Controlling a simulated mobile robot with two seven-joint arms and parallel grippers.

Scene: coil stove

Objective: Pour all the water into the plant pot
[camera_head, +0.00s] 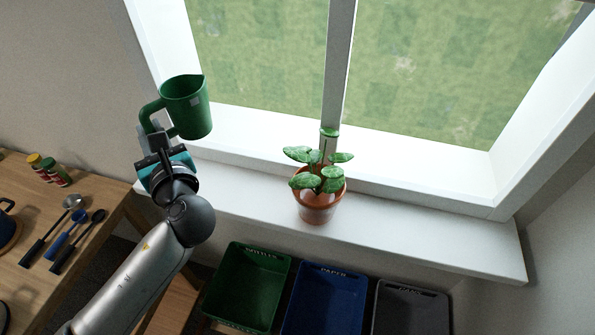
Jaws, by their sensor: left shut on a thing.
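A green pitcher (187,106) is held up in front of the window at the left, close to upright. My left gripper (157,136) is shut on its handle, on the pitcher's left side. The inside of the pitcher is mostly hidden, so I cannot see any water. The plant pot (318,212) is terracotta and stands on the white windowsill, to the right of the pitcher and apart from it. A plant with green leaves (320,175) grows in it and hides most of the soil. My right gripper is not in view.
A wooden table (23,283) at the left holds a ladle, other utensils (70,240) and spice jars (55,172). Green (246,287), blue (325,300) and dark grey (410,308) bins stand below the windowsill (430,238). The sill is clear on both sides of the pot.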

